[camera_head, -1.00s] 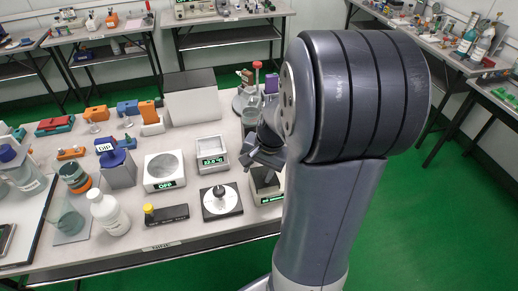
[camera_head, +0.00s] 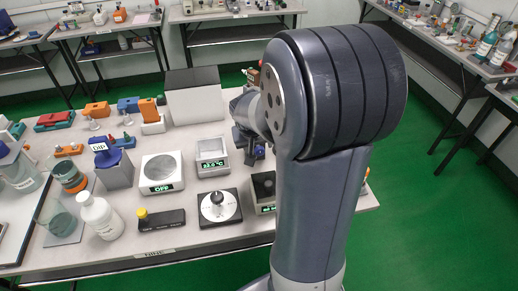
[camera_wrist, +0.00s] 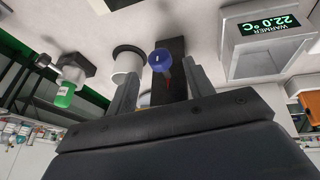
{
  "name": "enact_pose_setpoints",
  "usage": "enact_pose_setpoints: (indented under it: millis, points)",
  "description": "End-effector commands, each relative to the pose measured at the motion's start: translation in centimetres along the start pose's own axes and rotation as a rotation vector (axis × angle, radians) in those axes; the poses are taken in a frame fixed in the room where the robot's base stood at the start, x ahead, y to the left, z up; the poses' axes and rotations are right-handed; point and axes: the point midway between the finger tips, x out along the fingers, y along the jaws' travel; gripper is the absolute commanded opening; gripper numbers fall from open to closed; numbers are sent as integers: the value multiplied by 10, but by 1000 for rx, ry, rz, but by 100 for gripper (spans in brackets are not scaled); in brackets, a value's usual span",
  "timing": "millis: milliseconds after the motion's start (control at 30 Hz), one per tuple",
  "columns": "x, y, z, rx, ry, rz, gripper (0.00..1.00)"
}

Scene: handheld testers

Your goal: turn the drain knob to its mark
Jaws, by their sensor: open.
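A blue round knob (camera_wrist: 159,60) with a small pale mark shows in the wrist view, in front of a dark upright block (camera_wrist: 172,50). It looks like the drain knob, but no label on it is readable. My gripper (camera_wrist: 160,88) is open, one finger to each side of the knob in the picture. I see no contact, and the gap in depth is unclear. In the head view my gripper (camera_head: 246,143) is over the bench right of the warmer (camera_head: 211,157); my arm hides much of that area.
The warmer also shows in the wrist view (camera_wrist: 268,42), reading 22.0 °C.

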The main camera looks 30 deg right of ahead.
Motion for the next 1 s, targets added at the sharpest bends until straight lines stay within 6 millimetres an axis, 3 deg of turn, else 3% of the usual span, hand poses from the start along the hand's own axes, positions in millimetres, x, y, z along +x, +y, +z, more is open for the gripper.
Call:
enact_pose_setpoints:
  millis: [100,267,667,1000]
  points:
    - [19,0,1,1,-3,0,50]
    - [33,0,0,1,-2,0,50]
    - [38,0,0,1,1,-1,49]
    - [37,0,0,1,0,-1,21]
